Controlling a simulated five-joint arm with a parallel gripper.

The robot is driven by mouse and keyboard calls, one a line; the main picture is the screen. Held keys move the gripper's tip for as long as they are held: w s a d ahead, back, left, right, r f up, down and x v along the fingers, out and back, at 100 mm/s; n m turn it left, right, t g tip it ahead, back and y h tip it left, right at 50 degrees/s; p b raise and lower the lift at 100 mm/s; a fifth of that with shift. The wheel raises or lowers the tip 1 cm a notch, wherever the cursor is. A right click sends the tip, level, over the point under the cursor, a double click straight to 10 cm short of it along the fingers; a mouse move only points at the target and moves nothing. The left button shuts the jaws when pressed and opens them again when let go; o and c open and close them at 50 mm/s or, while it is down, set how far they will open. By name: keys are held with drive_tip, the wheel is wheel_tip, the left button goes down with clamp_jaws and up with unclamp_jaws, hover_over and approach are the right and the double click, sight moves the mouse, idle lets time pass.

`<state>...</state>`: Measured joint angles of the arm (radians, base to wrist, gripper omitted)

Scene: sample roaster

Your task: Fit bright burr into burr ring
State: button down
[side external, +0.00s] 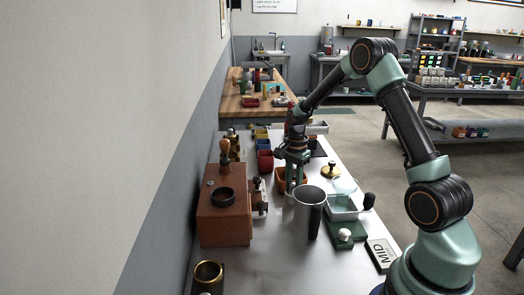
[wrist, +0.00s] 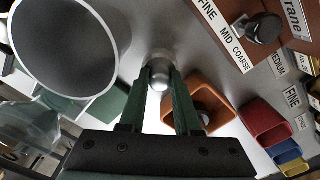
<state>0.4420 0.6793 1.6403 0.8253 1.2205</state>
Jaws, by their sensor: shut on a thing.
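My gripper (wrist: 160,88) is shut on a bright silvery rounded piece, the bright burr (wrist: 161,64), at its fingertips in the wrist view. The ring does not show in the wrist view.
A tall metal cup (side external: 309,205) stands close in front of my gripper. An orange bin (wrist: 209,85) holds a dark round piece. Red (wrist: 266,120) and blue bins lie beyond. Bare bench lies between the box and cup.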

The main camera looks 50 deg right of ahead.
sight(293, 183)
wheel_tip(293, 183, up, 18)
drive_tip(key=w+a+r, duration=0.2)
drive_tip(key=a+r, duration=0.2)
drive_tip(key=a, duration=0.3)
drive_tip(key=w+a+r+n, duration=0.1)
drive_tip(key=w+a+r, duration=0.25)
drive_tip(key=a, duration=0.45)
drive_tip(key=w+a+r, duration=0.1)
drive_tip(key=a+r, duration=0.3)
drive_tip(key=a, duration=0.3)
drive_tip(key=f, duration=1.9)
drive_tip(key=shift+w+a+f, duration=0.15)
drive_tip(key=shift+a+f, duration=0.05)
drive_tip(key=shift+f, duration=0.1)
drive_tip(key=shift+f, duration=0.15)
drive_tip(key=c, duration=0.6)
unclamp_jaws()
